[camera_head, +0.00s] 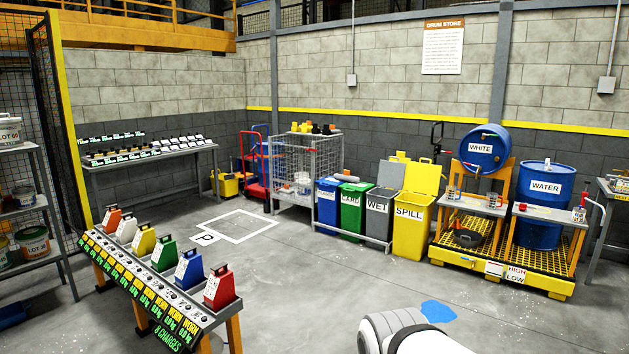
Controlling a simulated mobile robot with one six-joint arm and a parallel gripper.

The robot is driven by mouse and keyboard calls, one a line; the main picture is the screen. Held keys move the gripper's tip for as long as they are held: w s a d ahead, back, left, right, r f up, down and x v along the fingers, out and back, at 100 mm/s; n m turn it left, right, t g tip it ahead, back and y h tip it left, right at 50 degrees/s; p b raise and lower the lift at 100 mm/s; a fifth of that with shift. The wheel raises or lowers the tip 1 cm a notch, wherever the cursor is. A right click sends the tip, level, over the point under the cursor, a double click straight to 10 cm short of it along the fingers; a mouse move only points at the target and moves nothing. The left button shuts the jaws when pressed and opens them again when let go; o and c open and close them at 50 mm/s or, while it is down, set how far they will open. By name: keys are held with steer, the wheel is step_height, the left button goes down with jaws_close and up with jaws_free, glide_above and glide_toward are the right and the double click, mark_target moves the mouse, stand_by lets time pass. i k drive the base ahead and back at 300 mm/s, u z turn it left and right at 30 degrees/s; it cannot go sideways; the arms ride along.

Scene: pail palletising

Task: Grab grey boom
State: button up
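What is inside the bin cannot be seen. A blue patch (438,311) lies on the floor in front of the bins, close to my arm. A white and grey part of my arm shows at the bottom edge, right of centre. My gripper is out of the picture.
Blue, green and grey bins (352,207) stand left of the spill bin. A yellow drum pallet (490,279) holds blue drums at right. A charger bench (150,290) with coloured units stands at front left. A wire cage (325,158) stands behind. The middle floor is clear.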

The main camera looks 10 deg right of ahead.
mark_target(346, 177)
steer(key=z, duration=0.25)
steer(key=k, duration=0.3)
steer(key=z, duration=0.8)
steer(key=k, duration=1.05)
steer(key=z, duration=0.7)
steer(key=i, duration=0.75)
steer(key=u, duration=0.95)
steer(key=i, duration=1.65)
steer(key=u, duration=1)
steer(key=i, duration=2)
steer(key=u, duration=0.2)
steer(key=i, duration=3.7)
steer(key=z, duration=0.7)
steer(key=i, duration=1.95)
steer(key=z, duration=0.55)
